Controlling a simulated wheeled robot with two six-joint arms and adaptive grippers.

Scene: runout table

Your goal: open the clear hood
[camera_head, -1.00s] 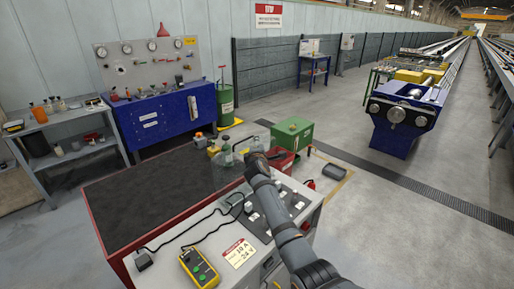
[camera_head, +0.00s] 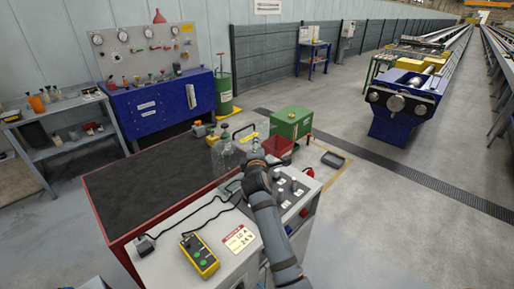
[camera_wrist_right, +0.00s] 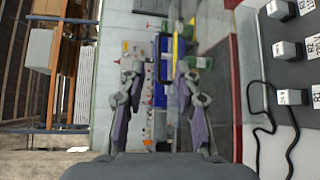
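A clear, glass-like shape (camera_head: 226,155) stands at the far right corner of the dark-topped table; I take it for the clear hood, but its edges and hinge are hard to make out. My right gripper (camera_head: 257,166) is just right of it, above the grey control box; I cannot tell whether they touch. In the right wrist view my right gripper (camera_wrist_right: 158,75) is open, its two fingers apart with nothing seen between them. A faint see-through pane (camera_wrist_right: 215,95) shows right of the fingers there. My left gripper is not in view.
The control box (camera_head: 215,225) carries knobs, cables and a yellow pendant (camera_head: 199,256). A green box (camera_head: 292,122) and a red bin (camera_head: 277,146) stand behind the gripper.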

